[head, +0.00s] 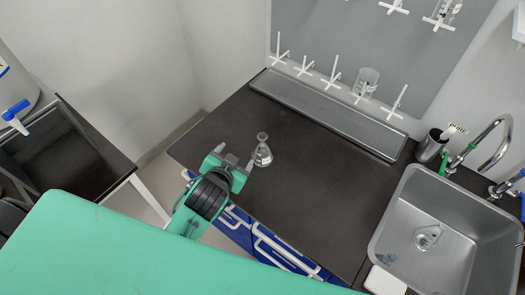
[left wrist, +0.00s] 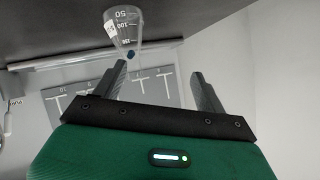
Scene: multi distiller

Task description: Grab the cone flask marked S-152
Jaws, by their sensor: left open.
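A clear glass cone flask (head: 262,155) stands upright on the dark counter near its front left part. It also shows in the left wrist view (left wrist: 122,27), upside down in the picture, with volume marks 50, 100 and 150. I cannot read S-152 on it. My left gripper (head: 236,157) is open and empty, just left of the flask and apart from it in the head view. In the left wrist view the open fingers (left wrist: 158,72) show the flask beyond the left-hand fingertip, off the middle of the gap. My right gripper is not in view.
A steel sink (head: 384,238) with a clear glass-like object (head: 427,237) in it is at the right. A drying rack (head: 425,70) with pegs and a beaker (head: 367,81) stands behind a metal tray (head: 330,117). The counter's middle (head: 315,185) is clear.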

